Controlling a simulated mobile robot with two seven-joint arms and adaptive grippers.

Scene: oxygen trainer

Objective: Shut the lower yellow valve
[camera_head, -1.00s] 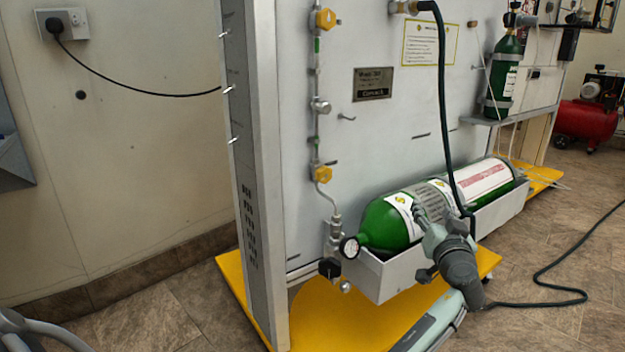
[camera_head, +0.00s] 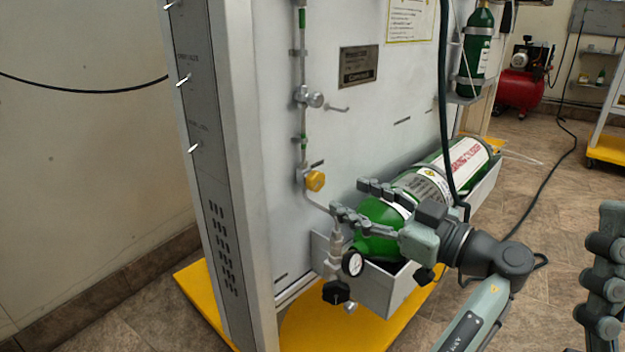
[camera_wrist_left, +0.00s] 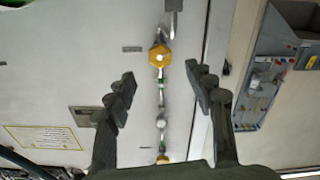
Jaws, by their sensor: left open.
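The lower yellow valve (camera_head: 315,181) is a small yellow knob on the thin vertical pipe on the grey panel. It also shows in the left wrist view (camera_wrist_left: 159,56), which looks upside down, framed between my fingers. My left gripper (camera_head: 352,200) is open and empty, its two fingers pointing at the pipe, a little right of and below the valve in the head view. It also shows in the left wrist view (camera_wrist_left: 161,75), apart from the valve. Part of my right gripper (camera_head: 605,270) shows at the right edge; its opening cannot be made out.
A green cylinder (camera_head: 380,212) lies in a grey tray (camera_head: 388,292) below my left gripper. A gauge (camera_head: 353,264) and black knob (camera_head: 336,291) sit low on the pipe. A dark hose (camera_head: 443,100) hangs nearby. Another yellow valve (camera_wrist_left: 163,160) shows in the left wrist view.

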